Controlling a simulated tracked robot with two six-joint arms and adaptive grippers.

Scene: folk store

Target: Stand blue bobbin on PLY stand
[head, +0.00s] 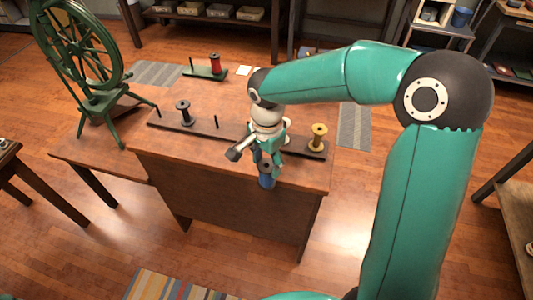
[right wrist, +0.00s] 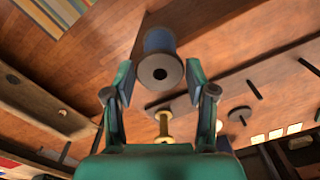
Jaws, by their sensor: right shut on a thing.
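The blue bobbin (head: 267,181) hangs below my right gripper (head: 266,162), at the table's front edge. In the right wrist view the blue bobbin (right wrist: 160,42) shows its dark round end with a hole, between the fingertips. My right gripper is shut on it. A long dark board (head: 203,138) with a bare upright peg (head: 216,122) lies on the table behind it. A small green stand (head: 205,74) with a red bobbin (head: 215,63) and a bare peg stands farther back. No PLY label is readable, so I cannot tell which stand is PLY. My left gripper is not in view.
A dark grey bobbin (head: 183,113) stands on the board's left part and a yellow bobbin (head: 318,138) on its right end. My right arm hides part of the board. A green spinning wheel (head: 88,60) stands at left. The table front (head: 190,153) is clear.

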